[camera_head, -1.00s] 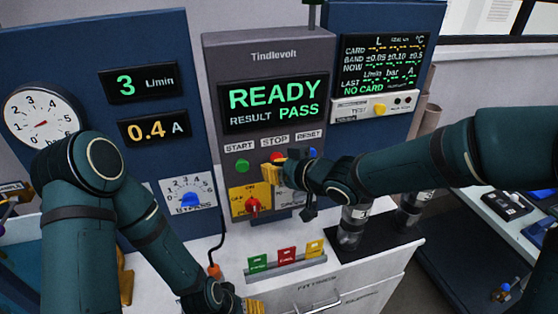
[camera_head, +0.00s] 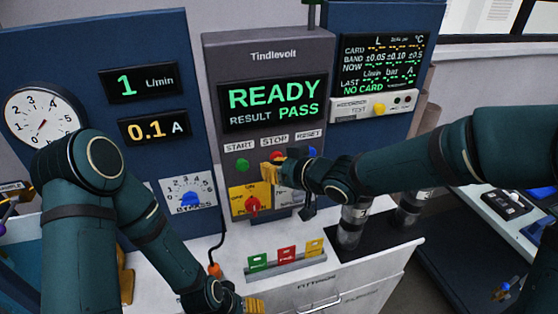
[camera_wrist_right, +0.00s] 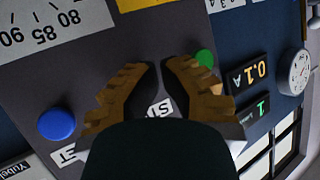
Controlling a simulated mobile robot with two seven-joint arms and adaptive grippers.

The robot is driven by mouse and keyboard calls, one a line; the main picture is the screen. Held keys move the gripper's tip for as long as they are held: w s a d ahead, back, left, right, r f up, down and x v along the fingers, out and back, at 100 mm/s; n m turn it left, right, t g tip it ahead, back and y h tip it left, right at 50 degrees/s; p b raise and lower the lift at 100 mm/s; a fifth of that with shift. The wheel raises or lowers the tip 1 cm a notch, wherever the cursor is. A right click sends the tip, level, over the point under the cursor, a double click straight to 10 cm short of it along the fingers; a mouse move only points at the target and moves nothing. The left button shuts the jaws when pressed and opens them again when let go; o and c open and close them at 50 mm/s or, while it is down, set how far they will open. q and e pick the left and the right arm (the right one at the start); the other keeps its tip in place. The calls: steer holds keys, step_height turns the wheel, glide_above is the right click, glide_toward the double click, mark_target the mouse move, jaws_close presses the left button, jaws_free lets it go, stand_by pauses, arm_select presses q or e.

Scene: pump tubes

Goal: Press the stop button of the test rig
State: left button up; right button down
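The grey Tindlevolt test rig (camera_head: 300,48) shows READY and RESULT PASS. Its red stop button (camera_head: 277,155) sits below the STOP label (camera_head: 274,141), between the green start button (camera_head: 242,164) and the blue reset button (camera_head: 311,152). My right gripper (camera_head: 271,167) is at the panel, its yellow fingertips just below and partly over the stop button; I cannot tell whether they touch it. In the right wrist view the fingertips (camera_wrist_right: 161,65) nearly meet, empty, and the red button is hidden. My left gripper (camera_head: 254,305) is low at the front, its fingers partly cut off.
A red knob (camera_head: 253,205) on a yellow plate is below the buttons. A rack (camera_head: 287,264) with green, red and yellow tags stands on the white counter. A blue bypass dial (camera_head: 190,199) is left of the rig. Clear cylinders (camera_head: 352,224) stand at right.

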arm_select(q)
steer(key=shift+f+b, duration=0.5)
steer(key=shift+f, duration=0.05)
arm_select(e)
steer(key=s, duration=0.1)
steer(key=s+d, duration=0.1)
steer(key=s, duration=0.3)
steer(key=shift+s+d, duration=0.25)
steer(key=shift+d, duration=0.1)
arm_select(q)
steer(key=shift+s, duration=0.1)
